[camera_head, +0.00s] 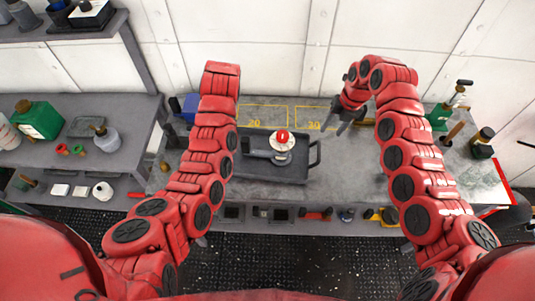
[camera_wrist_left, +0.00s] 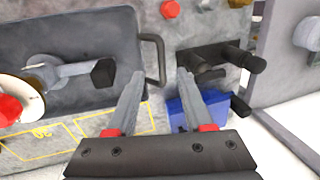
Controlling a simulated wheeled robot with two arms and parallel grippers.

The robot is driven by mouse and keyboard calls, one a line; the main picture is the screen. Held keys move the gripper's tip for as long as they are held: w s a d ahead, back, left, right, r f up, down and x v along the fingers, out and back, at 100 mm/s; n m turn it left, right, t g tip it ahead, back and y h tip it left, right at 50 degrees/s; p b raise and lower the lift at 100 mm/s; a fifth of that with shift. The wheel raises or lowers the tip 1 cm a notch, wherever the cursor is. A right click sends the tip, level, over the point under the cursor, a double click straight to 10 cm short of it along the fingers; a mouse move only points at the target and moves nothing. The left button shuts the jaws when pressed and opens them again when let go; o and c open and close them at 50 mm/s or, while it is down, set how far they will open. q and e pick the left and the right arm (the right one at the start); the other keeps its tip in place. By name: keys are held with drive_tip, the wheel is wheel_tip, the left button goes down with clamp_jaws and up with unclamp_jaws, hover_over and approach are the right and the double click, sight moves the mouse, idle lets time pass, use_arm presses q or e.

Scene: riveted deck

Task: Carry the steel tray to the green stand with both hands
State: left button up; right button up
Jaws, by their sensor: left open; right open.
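The dark steel tray (camera_head: 290,174) lies on the grey workbench, with a handle at each end. On it are a white disc with a red top (camera_head: 282,139) and a grey tool (camera_head: 262,154). My left gripper (camera_wrist_left: 160,72) is open in the left wrist view, its fingertips near the tray's black handle (camera_wrist_left: 160,45); contact cannot be told. In the head view my left arm hides this gripper. I cannot make out a clear green stand.
A blue box (camera_wrist_left: 190,112) and black cylinders (camera_wrist_left: 228,58) lie near the left handle. Yellow outlines mark the bench behind the tray. Bottles and a green object (camera_head: 438,116) stand at the back right. A side table with a green can (camera_head: 40,118) is at left.

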sight(320, 148)
use_arm(q)
drive_tip(key=x, duration=1)
drive_tip(key=shift+a+f, duration=0.15)
drive_tip(key=shift+f, duration=0.15)
use_arm(e)
drive_tip(key=f, duration=0.3)
drive_tip(key=a+f, duration=0.1)
drive_tip(key=f, duration=0.3)
drive_tip(key=a+f, duration=0.1)
drive_tip(key=f, duration=0.2)
drive_tip(key=shift+a+f, duration=0.1)
drive_tip(key=shift+f, duration=0.25)
use_arm(q)
drive_tip(key=shift+w+f, duration=0.15)
drive_tip(key=shift+f, duration=0.15)
use_arm(e)
drive_tip(key=shift+f, duration=0.4)
use_arm(q)
drive_tip(key=shift+a+f, duration=0.1)
drive_tip(key=shift+f, duration=0.45)
use_arm(e)
drive_tip(key=shift+a+f, duration=0.1)
drive_tip(key=shift+f, duration=0.35)
use_arm(q)
clamp_jaws()
use_arm(e)
clamp_jaws()
